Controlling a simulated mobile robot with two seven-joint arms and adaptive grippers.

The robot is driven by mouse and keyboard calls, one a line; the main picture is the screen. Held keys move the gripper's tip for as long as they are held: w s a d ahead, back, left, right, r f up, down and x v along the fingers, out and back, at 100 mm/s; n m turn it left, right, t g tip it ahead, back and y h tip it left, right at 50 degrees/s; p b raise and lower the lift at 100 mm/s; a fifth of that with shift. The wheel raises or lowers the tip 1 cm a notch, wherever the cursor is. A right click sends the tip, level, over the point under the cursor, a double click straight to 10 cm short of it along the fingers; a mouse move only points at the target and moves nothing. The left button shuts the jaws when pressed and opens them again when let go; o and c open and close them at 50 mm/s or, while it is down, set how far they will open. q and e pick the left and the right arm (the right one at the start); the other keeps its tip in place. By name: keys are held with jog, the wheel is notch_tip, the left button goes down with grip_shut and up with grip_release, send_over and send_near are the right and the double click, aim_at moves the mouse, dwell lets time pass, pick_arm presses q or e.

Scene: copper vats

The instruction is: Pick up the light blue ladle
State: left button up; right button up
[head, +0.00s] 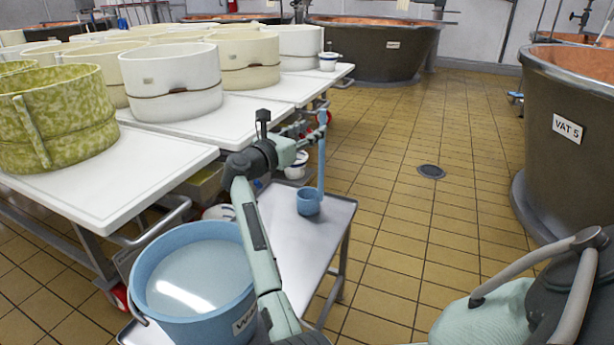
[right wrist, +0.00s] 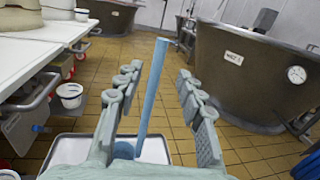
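The light blue ladle (head: 321,165) stands upright, its handle pointing up and its cup at the bottom over the metal cart top (head: 330,232). It also shows in the right wrist view (right wrist: 152,95), with the handle rising between my two fingers and the cup low, partly hidden by the left finger. My right gripper (head: 309,145) is at the upper part of the handle in the head view. Its fingers (right wrist: 158,100) are spread, with gaps visible beside the handle in the right wrist view. My left gripper is not in view.
A blue bucket (head: 158,260) of pale liquid stands on the near cart end. White tables (head: 105,190) with white and green moulds are on the left. A large vat (head: 562,160) marked VAT 5 stands on the right. Tiled floor (head: 400,210) between is clear, with a round drain.

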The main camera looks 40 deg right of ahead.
aim_at(321, 123)
jog(key=x, duration=0.6)
jog(key=shift+w+d, duration=0.2)
jog(key=shift+f, duration=0.1)
grip_shut()
